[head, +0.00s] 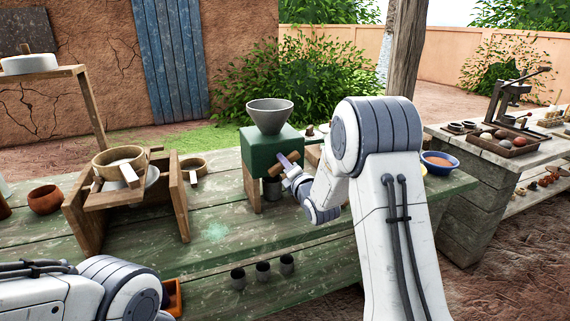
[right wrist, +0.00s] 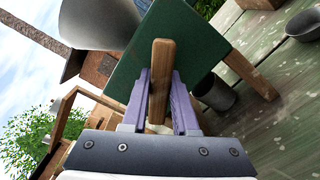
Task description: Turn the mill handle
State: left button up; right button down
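The mill is a dark green box (head: 258,150) with a grey funnel hopper (head: 270,114) on top, on wooden legs on the green plank table. Its wooden handle (head: 273,170) sticks out at the front right of the box. In the right wrist view the handle (right wrist: 162,62) stands upright between my purple fingers. My right gripper (head: 288,160) appears shut on the handle, with a finger against each side; it also shows in the right wrist view (right wrist: 161,92). My left arm shows at the lower left, but its gripper is out of view.
A grey cup (head: 272,188) stands under the mill. A wooden stand (head: 88,225) with a sieve (head: 118,160) is to the left. Small dark cups (head: 262,270) are at the table's front. A blue bowl (head: 440,162) stands to the right. The planks left of the mill have free room.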

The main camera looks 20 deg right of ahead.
jog(key=shift+f+m+b, duration=0.25)
jog(key=shift+m+b, duration=0.85)
jog(key=m+b, duration=0.2)
jog(key=m, duration=0.1)
jog(key=shift+b, duration=0.3)
jog(key=m+b, duration=0.2)
jog(key=m, duration=0.2)
jog(key=m+b, duration=0.1)
jog(key=m, duration=0.3)
jog(key=shift+f+m+b, duration=0.1)
jog(key=shift+m+b, duration=0.2)
jog(key=shift+b, duration=0.1)
jog(key=m, duration=0.3)
jog(key=shift+a+m+b, duration=0.1)
jog(key=shift+m+b, duration=0.2)
jog(key=shift+b, duration=0.05)
jog(key=m, duration=0.3)
jog(key=shift+m, duration=0.3)
jog(key=m, duration=0.4)
jog(key=shift+a+m, duration=0.15)
jog(key=shift+m, duration=0.15)
jog(key=shift+m+p, duration=0.3)
jog(key=shift+m, duration=1.8)
